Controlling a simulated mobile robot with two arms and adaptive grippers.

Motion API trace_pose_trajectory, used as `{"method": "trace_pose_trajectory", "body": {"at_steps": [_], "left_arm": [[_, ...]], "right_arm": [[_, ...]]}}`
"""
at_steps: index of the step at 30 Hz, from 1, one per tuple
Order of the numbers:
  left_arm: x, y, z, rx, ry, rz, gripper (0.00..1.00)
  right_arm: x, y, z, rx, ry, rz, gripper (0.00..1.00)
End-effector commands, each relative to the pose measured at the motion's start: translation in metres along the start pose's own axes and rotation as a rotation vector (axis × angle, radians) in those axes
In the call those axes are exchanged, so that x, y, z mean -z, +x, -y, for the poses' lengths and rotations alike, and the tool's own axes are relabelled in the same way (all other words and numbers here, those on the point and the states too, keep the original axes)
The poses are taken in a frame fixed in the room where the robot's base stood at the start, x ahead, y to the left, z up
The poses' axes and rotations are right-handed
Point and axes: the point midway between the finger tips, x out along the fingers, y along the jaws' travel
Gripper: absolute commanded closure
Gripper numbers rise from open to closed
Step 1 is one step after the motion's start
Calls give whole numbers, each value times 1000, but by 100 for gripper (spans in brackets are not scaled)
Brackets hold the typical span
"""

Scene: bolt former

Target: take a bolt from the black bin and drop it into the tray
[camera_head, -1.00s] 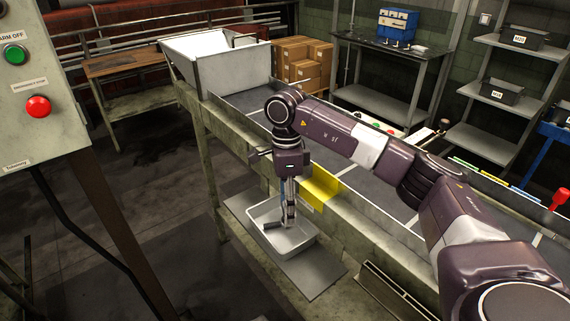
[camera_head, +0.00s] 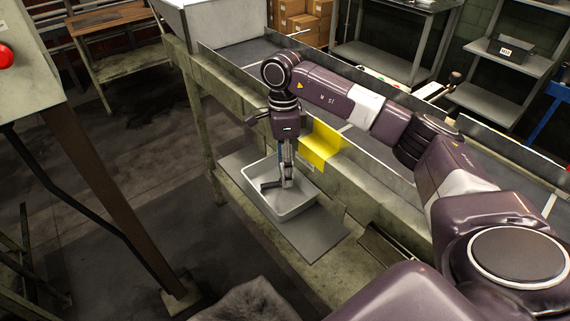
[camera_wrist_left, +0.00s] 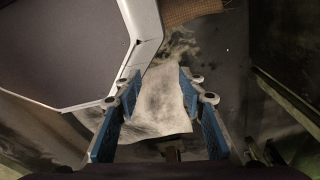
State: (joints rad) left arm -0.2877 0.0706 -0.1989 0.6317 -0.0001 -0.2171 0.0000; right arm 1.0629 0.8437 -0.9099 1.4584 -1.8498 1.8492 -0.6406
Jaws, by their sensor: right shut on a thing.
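A light grey tray (camera_head: 293,209) rests on a flat grey plate at the side of the bench, below the yellow piece. My right gripper (camera_head: 285,183) points straight down inside the tray's outline. It is shut on a dark, elongated thing, apparently a bolt (camera_head: 270,185), which sticks out to the left of the fingers. I cannot tell whether the bolt touches the tray floor. My left gripper (camera_wrist_left: 160,76) shows only in the left wrist view, with its blue-padded fingers apart and empty. A dark labelled bin (camera_head: 511,49) stands on the shelf at the right; whether it is the task's bin is unclear.
A yellow bent guard (camera_head: 320,147) sits on the bench edge just right of my right gripper. The grey plate (camera_head: 312,238) extends in front of the tray. A control box on a post stands at the left. A pale rough mat (camera_wrist_left: 158,105) lies below my left gripper.

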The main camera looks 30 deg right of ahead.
Motion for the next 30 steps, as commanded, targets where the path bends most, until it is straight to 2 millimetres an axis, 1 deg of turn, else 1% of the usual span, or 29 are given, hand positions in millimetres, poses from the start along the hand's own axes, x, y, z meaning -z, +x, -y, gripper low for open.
{"method": "trace_pose_trajectory", "body": {"at_steps": [2, 6, 7, 12, 19, 23, 25, 28, 30], "left_arm": [[1, 0, 0, 0, 1, -1, 63], [-7, 0, 1, 1, 2, 12, 63], [-10, -1, 1, 1, 2, 16, 63], [-25, -1, 3, 3, 4, 37, 63], [-27, -1, 5, 5, 6, 40, 63], [-24, -1, 6, 6, 6, 36, 63], [-19, -1, 8, 8, 6, 27, 63], [-18, -5, 8, 8, 5, 26, 63], [-17, -11, 7, 7, 5, 27, 63]], "right_arm": [[0, 0, 0, 1, 0, 1, 77], [0, -1, 0, 1, 0, 1, 77], [0, -1, 0, 1, 0, 1, 44], [0, -1, 0, 1, 0, 1, 27], [1, -1, 1, 2, 3, 0, 27], [1, -1, 1, 3, 4, -1, 27], [2, -1, 1, 3, 5, -2, 27], [2, -7, 1, 4, 6, -2, 27], [2, -15, 0, 5, 6, -1, 27]]}}
